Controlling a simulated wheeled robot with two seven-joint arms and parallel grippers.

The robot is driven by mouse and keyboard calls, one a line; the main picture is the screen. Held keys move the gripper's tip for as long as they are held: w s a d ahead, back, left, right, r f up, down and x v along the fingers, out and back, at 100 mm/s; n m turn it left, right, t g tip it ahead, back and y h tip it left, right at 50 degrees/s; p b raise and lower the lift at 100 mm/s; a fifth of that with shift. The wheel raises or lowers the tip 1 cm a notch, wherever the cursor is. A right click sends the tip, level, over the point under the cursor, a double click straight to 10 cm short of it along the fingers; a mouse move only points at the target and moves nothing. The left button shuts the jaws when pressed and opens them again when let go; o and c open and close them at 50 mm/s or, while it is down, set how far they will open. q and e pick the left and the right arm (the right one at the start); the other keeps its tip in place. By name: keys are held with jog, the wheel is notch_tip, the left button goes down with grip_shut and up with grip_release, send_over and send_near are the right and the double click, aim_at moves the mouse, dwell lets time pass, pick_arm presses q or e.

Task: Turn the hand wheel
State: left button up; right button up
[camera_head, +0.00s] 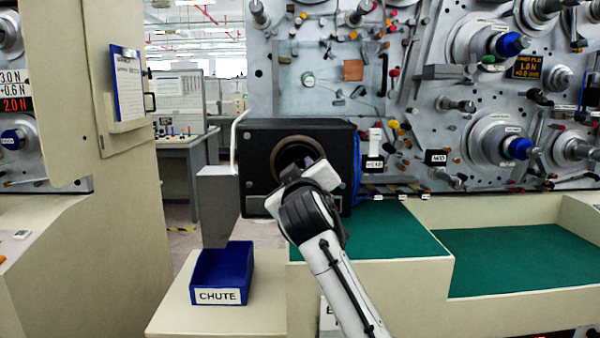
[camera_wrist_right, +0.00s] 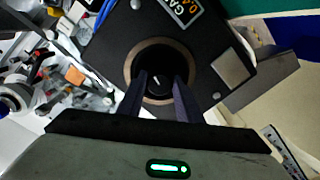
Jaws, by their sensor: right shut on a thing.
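The hand wheel (camera_head: 296,152) is a round dark wheel ringed by a brown rim on the front of a black box (camera_head: 345,150). My right gripper (camera_head: 301,165) reaches up to it from below and covers its lower part in the head view. In the right wrist view, the wheel (camera_wrist_right: 157,82) has a dark centre with a small white mark. The two fingers of my right gripper (camera_wrist_right: 163,80) lie on either side of that centre, shut on the wheel. The exact finger contact is too dark to make out. My left gripper is not in view.
A blue bin labelled CHUTE (camera_head: 222,275) stands on the beige ledge at lower left. Green mats (camera_head: 400,228) cover the surfaces to the right. Behind is a grey panel (camera_head: 330,60) with several spindles and fittings. A beige cabinet (camera_head: 90,110) stands at left.

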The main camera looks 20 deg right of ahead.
jog(key=shift+f, duration=0.1)
jog(key=o, duration=1)
jog(key=shift+o, duration=0.2)
jog(key=b+v, duration=0.1)
jog(key=v, duration=0.9)
jog(key=shift+s, duration=0.2)
